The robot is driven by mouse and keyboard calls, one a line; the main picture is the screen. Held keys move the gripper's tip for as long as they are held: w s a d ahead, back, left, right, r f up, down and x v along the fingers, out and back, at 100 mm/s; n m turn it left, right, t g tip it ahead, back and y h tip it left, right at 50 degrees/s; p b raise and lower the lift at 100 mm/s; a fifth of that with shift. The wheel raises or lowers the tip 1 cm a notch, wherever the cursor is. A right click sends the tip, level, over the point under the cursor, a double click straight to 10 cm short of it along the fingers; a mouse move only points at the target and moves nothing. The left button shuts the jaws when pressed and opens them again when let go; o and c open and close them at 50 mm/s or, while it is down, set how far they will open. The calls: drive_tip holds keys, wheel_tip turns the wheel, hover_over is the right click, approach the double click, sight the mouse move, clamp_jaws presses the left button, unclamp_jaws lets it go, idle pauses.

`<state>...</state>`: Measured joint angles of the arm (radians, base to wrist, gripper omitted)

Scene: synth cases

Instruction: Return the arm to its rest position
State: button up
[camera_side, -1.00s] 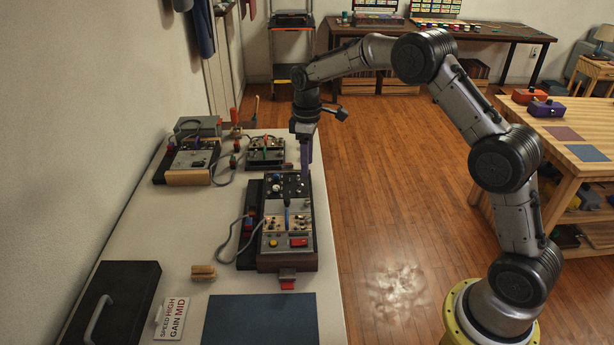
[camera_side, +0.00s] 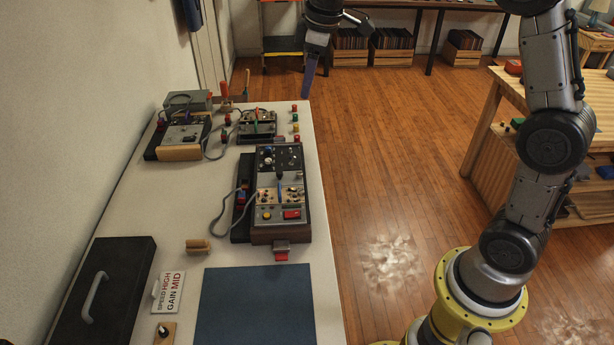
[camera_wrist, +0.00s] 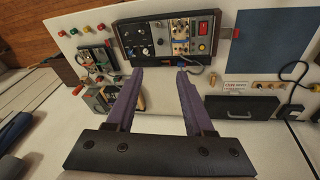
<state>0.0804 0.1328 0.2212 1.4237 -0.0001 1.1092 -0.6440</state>
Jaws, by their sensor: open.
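My gripper (camera_side: 309,77) is up near the top of the side view, beyond the far right corner of the white table, clear of everything. In the wrist view my gripper's two purple fingers (camera_wrist: 156,72) stand apart with nothing between them. The main control box (camera_side: 279,195), with knobs, a red button and a wooden frame, sits on the table; it also shows in the wrist view (camera_wrist: 168,40) ahead of the fingertips. The gripper does not touch it.
On the white table (camera_side: 215,232) are smaller devices (camera_side: 183,136) (camera_side: 257,125), a black case (camera_side: 106,290), a sign (camera_side: 168,292) and a blue mat (camera_side: 255,305). A wooden workbench (camera_side: 490,150) stands at the right. Open floor (camera_side: 385,150) lies between.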

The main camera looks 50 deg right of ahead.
drive_tip(key=s+a+r+m+t, duration=0.1)
drive_tip(key=s+a+r, duration=0.15)
drive_tip(key=s, duration=0.65)
drive_tip(key=s+a+r+m+t, duration=0.1)
drive_tip(key=s+r, duration=0.3)
drive_tip(key=s, duration=0.5)
drive_tip(key=s+f+m, duration=0.4)
drive_tip(key=s+f, duration=0.5)
drive_tip(key=s, duration=0.2)
drive_tip(key=shift+s+f+t, duration=0.25)
drive_tip(key=shift+s+t, duration=0.05)
